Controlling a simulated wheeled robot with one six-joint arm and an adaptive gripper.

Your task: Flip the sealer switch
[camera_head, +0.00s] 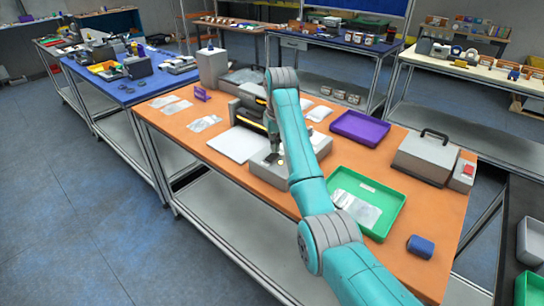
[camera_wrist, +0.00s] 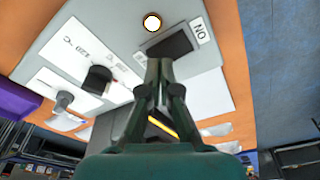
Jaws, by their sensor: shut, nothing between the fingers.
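The sealer's grey control box (camera_head: 258,168) sits on the orange table in the head view. In the wrist view its panel (camera_wrist: 120,30) shows a dark rocker switch (camera_wrist: 170,46) beside an upside-down "ON" label (camera_wrist: 200,31). A round light (camera_wrist: 152,22) near the switch looks bright white. My gripper (camera_wrist: 160,64) is shut and empty. In the head view my gripper (camera_head: 274,157) points down over the box. Its fingertips overlap the switch's edge in the wrist view; I cannot tell whether they touch. Part of the switch is hidden behind them.
Two knobs, one black (camera_wrist: 98,78) and one grey (camera_wrist: 64,99), stand on the panel. The dark sealer body (camera_head: 248,117) and a white plate (camera_head: 237,144) are close by. A green tray (camera_head: 398,212) and purple tray (camera_head: 361,128) lie to the right.

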